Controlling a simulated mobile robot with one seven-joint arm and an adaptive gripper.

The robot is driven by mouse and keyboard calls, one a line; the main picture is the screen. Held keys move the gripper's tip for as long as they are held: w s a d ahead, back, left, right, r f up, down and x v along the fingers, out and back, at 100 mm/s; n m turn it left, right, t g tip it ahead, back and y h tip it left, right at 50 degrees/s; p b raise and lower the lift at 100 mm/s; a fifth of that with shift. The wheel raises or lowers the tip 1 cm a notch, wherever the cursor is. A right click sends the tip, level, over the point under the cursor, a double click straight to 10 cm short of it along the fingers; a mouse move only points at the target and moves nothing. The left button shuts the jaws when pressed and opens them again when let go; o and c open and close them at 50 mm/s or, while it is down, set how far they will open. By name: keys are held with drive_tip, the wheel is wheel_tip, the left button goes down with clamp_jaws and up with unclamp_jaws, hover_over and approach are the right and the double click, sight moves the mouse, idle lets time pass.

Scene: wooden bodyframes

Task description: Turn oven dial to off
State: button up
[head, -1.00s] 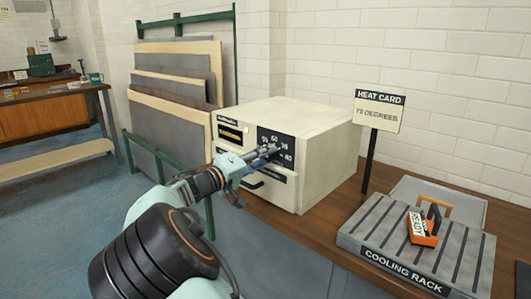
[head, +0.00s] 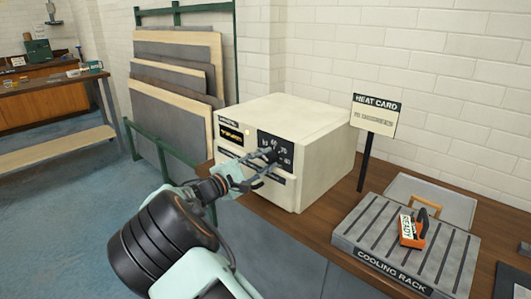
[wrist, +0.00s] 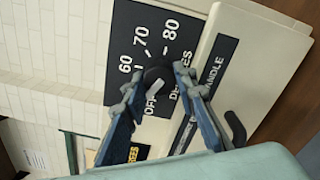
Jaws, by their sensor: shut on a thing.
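The oven (head: 310,165) is a cream box on the wooden bench, with a black dial panel on its front. The dial (wrist: 158,76) is a dark round knob on that panel, with 60, 70, 80, OFF and DEGREES printed around it. A light mark shows on the knob close to OFF, but exactly where it points is hard to tell. My gripper (head: 268,157) reaches the panel from the front left. In the wrist view my gripper (wrist: 157,88) has one finger on each side of the dial and is shut on it. The fingers partly hide the panel lettering.
A handle (wrist: 235,128) stands out beside the dial panel. Right of the oven are a heat card sign (head: 375,115) on a post and a cooling rack (head: 385,250) holding an orange READY block (head: 412,230). A rack of boards (head: 175,75) stands left of the oven.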

drive_tip(key=n+p, duration=0.3)
drive_tip(key=n, duration=0.1)
drive_tip(key=shift+d+n+p, duration=0.1)
drive_tip(key=shift+n+p, duration=0.2)
drive_tip(key=shift+n, duration=0.1)
idle(0.4)
drive_tip(key=o, duration=1.2)
drive_tip(key=shift+c, duration=0.2)
drive_tip(key=v, duration=1.2)
